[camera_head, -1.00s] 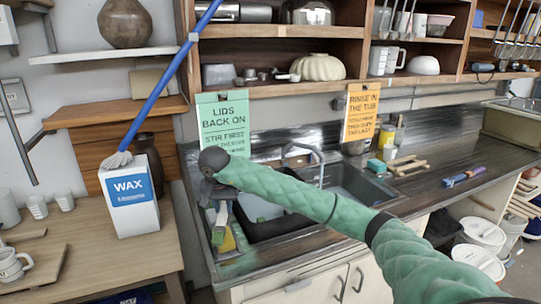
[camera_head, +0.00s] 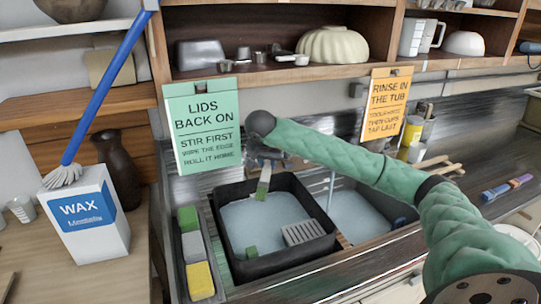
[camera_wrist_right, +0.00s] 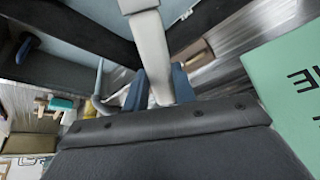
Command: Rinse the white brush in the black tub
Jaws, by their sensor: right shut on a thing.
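The black tub (camera_head: 290,262) stands in the sink area with pale water in it. My right gripper (camera_head: 264,160) is above the tub's back part, shut on the white brush (camera_head: 264,180). The brush hangs down; its lower end looks greenish and is over or at the water, and I cannot tell if it touches. In the right wrist view the brush's pale handle (camera_wrist_right: 152,55) runs between the blue fingers of the right gripper (camera_wrist_right: 158,88). My left gripper is not in view.
A WAX box (camera_head: 88,222) stands far left.

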